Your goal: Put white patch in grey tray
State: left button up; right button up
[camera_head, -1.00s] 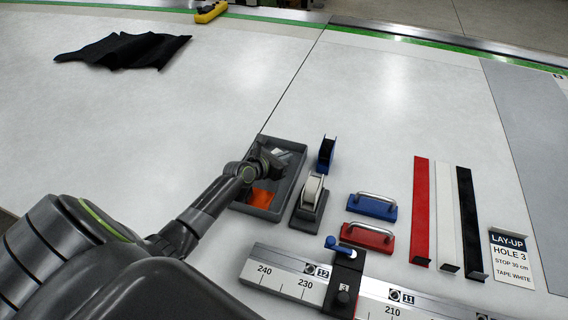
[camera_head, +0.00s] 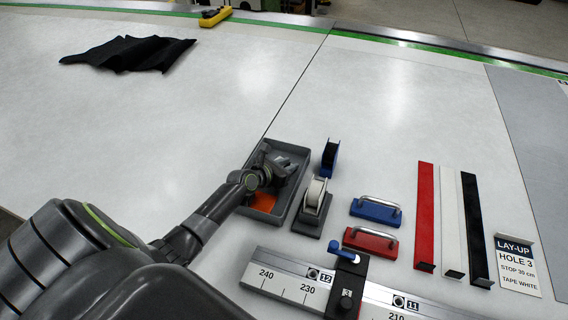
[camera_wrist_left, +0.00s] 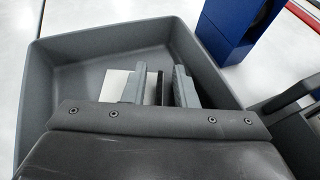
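My left gripper (camera_head: 284,163) reaches down into the tray from the left. In the left wrist view its two fingers (camera_wrist_left: 160,88) are apart. A white patch (camera_wrist_left: 115,86) shows inside the tray beside the left finger, partly hidden by it. A narrow dark strip shows between the fingers; I cannot tell what it is. An orange patch (camera_head: 262,202) lies in the near part of the tray. My right gripper is not in view.
Blue (camera_head: 376,211) and red (camera_head: 370,242) handled blocks and red, white and black strips lie farther right. A ruler rail (camera_head: 290,282) runs in front. A black cloth (camera_head: 130,53) lies far left.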

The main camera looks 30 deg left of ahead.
pick_arm(q)
jog(key=p+v, duration=0.2)
jog(key=v, duration=1)
jog(key=shift+s, duration=0.1)
